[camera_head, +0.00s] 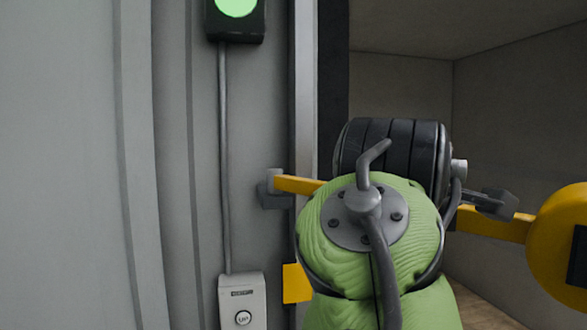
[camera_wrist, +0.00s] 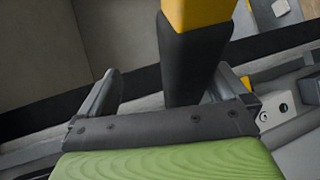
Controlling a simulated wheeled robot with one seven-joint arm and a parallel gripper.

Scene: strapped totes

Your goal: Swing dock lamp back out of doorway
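The dock lamp's round yellow head (camera_head: 552,245) is at the right in the head view, in front of the opening. Its yellow arm (camera_head: 300,184) runs right from a grey wall bracket (camera_head: 272,190); my green arm hides its middle. In the wrist view, a black-sleeved section of the lamp arm (camera_wrist: 188,68), yellow above, stands between the fingers of my gripper (camera_wrist: 167,76). The fingers are apart. A gap shows on the left of the sleeve; the right finger is close to it, and I cannot tell if it touches. One grey finger also shows in the head view.
A green signal light (camera_head: 237,8) is on the grey wall, with a conduit down to a button box (camera_head: 242,302) marked UP. The dark door frame (camera_head: 333,65) edges the opening. A yellow block (camera_head: 296,283) is low beside my arm.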

